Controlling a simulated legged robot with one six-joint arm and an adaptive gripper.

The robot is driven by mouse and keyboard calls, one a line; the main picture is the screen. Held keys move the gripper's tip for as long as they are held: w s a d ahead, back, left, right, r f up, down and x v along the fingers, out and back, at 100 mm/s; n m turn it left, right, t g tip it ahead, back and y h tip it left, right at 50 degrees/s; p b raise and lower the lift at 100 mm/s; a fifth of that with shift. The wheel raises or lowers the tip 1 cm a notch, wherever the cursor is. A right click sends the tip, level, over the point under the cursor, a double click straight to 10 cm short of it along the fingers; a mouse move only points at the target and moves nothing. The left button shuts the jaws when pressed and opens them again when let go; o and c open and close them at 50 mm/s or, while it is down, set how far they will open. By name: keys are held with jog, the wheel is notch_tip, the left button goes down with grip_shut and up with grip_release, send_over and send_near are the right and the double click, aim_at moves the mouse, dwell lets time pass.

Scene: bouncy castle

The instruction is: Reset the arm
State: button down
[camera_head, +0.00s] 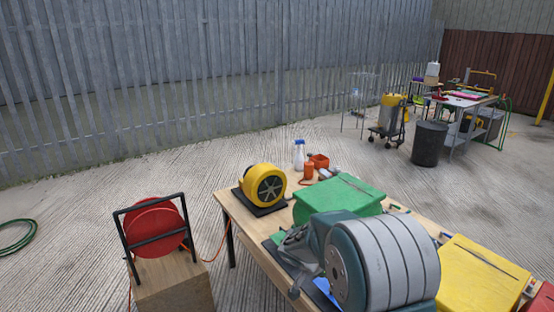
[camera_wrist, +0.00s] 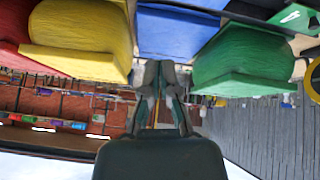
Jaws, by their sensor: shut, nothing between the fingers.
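My arm (camera_head: 385,262), grey and teal, is folded close to the camera at the lower right of the head view and covers part of the work table (camera_head: 238,208). In the wrist view, which looks upside down, my gripper (camera_wrist: 160,72) extends from its dark teal body at the bottom centre. Its fingers are together, with nothing held between them. The fingertips are not clear in the head view. A green block (camera_wrist: 243,62) and a yellow block (camera_wrist: 82,38) lie on either side of the gripper in the wrist view, with a blue surface (camera_wrist: 180,32) between them.
The table holds a yellow blower (camera_head: 263,186), a green block (camera_head: 340,198), a yellow block (camera_head: 482,275), a spray bottle (camera_head: 299,154) and a red container (camera_head: 319,161). A red reel (camera_head: 155,229) stands left on a wooden box. A bin (camera_head: 429,144) stands behind; open concrete surrounds the table.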

jog(key=s+d+r+n+y, duration=0.3)
jog(key=s+r+n, duration=0.1)
jog(key=s+r, duration=1.15)
jog(key=s+r+n+t+y, duration=0.1)
jog(key=s+r+n, duration=0.1)
jog(key=s, duration=0.6)
jog(key=s+a+r+n+t+y, duration=0.1)
jog(key=s+r+n+y, duration=0.1)
jog(key=s, duration=0.6)
jog(key=shift+a+n, duration=0.3)
jog(key=shift+n, duration=0.2)
